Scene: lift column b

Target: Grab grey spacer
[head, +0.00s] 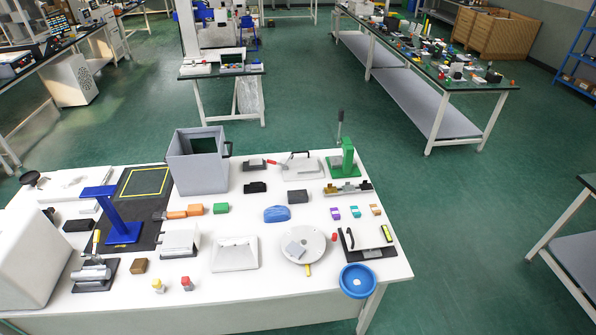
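A small light grey square block (296,250) lies on a round white plate (316,238) at the right front of the white table. A darker grey block (297,196) lies on the table behind it, to the right of a blue rounded piece (276,214). I cannot tell from this view which of these is the grey spacer. Neither of my grippers is in view.
The white table (235,285) is crowded. A grey open bin (199,175) stands at the back, a blue stand (122,235) at the left, a green fixture (347,165) at the back right and a blue bowl (357,281) at the front right corner.

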